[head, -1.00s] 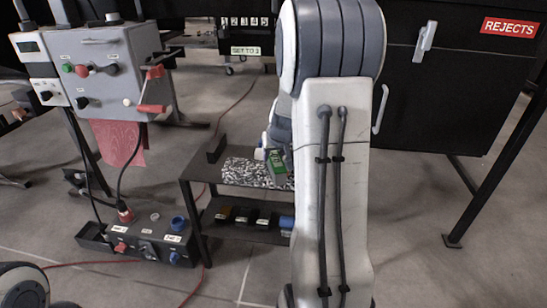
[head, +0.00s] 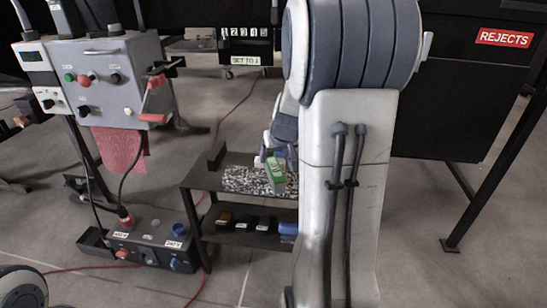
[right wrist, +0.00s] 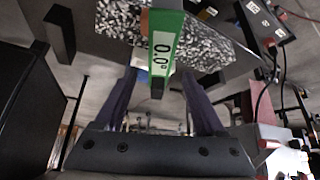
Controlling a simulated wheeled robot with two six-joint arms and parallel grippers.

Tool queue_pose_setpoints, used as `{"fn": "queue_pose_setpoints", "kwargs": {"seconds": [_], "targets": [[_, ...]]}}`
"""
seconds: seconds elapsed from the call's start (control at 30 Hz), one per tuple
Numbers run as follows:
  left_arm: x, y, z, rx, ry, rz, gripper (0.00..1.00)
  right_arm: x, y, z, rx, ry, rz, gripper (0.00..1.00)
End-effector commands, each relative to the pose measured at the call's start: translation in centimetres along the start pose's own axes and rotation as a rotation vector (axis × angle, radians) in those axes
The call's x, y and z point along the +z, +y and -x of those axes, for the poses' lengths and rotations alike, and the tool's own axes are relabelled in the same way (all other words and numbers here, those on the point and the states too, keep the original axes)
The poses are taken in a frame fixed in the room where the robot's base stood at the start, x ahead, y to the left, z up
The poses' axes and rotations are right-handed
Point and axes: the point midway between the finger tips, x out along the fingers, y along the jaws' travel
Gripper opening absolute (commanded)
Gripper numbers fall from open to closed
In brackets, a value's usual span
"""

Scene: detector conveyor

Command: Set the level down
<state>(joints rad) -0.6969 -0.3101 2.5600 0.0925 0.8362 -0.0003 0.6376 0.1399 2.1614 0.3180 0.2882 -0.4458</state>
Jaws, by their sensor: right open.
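The level is a green block (head: 275,171) at the speckled plate (head: 245,180) on a small dark table. In the right wrist view the level (right wrist: 164,40) shows a white display reading 0.0°, with the speckled plate behind it. My right gripper (head: 270,156) is just above the level in the head view. In the right wrist view its two dark fingers (right wrist: 160,92) are spread, one on each side of the level's near end, with gaps visible. Whether the level's underside fully touches the plate is hidden. My left gripper is not in view.
A grey control box (head: 110,80) with knobs and a red lever stands left. Several small blocks lie on the table's lower shelf (head: 225,236). A black cabinet with a REJECTS sign (head: 504,38) is at right.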

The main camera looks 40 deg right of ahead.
Motion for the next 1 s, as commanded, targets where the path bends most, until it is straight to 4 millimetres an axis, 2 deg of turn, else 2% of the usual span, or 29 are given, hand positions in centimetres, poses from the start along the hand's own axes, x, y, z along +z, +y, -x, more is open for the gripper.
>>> {"fn": "queue_pose_setpoints", "kwargs": {"seconds": [0.03,0.23,0.4,0.57,0.63,0.67,0.73,0.77,0.83,0.9,0.97,1.0], "targets": [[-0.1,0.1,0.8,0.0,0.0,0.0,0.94,-0.3,0.0,1.6,0.001,0.003,0.0,0.72],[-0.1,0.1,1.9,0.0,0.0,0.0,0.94,-0.2,0.0,4.8,0.0,0.002,0.0,0.72],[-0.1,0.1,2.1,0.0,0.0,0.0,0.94,0.0,0.0,5.8,0.0,0.0,0.0,0.72],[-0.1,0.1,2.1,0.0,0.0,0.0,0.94,0.1,-0.1,5.9,-0.001,-0.002,0.0,0.72],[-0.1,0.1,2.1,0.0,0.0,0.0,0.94,0.2,-0.8,5.9,-0.012,-0.007,0.012,0.72],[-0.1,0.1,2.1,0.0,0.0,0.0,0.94,0.4,-1.5,5.9,-0.022,-0.012,0.022,0.72],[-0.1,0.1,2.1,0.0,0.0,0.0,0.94,1.1,-4.3,6.2,-0.061,-0.033,0.069,0.72],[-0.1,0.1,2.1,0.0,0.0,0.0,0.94,1.6,-5.9,6.4,-0.084,-0.047,0.097,0.72],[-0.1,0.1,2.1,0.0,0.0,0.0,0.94,3.6,-10.4,7.1,-0.149,-0.09,0.18,0.72],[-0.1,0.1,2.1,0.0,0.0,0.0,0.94,6.6,-15.1,8.4,-0.217,-0.145,0.278,0.72],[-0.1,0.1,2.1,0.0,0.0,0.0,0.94,9.6,-18.5,9.8,-0.269,-0.196,0.369,0.72],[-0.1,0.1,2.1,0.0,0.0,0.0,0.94,11.7,-20.4,10.8,-0.299,-0.23,0.431,0.72]]}}
